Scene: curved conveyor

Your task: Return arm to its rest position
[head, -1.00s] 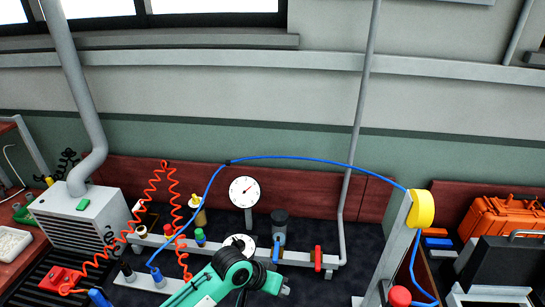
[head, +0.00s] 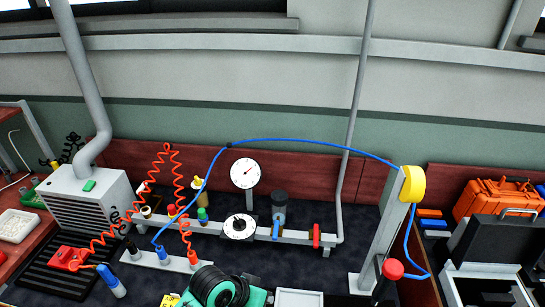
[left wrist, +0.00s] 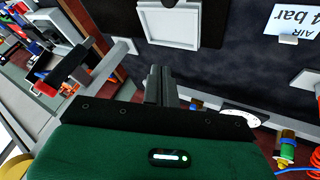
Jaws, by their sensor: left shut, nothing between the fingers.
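My left gripper (left wrist: 160,85) shows in the left wrist view with its two grey fingers together and nothing between them. Its dark mount and green wrist housing fill the lower part of that view. In the head view, my green left arm with a black ringed joint shows only at the bottom edge, in front of the bench fittings. The fingers are hard to make out there. The gripper is apart from the white square tray (left wrist: 180,22), which also shows at the bottom of the head view (head: 298,298). My right gripper is not in view.
A manifold rail (head: 205,226) with dial gauges (head: 244,173), a blue valve and a red valve (head: 316,236) stands behind the arm. A red-knobbed lever (head: 392,268) stands at right.

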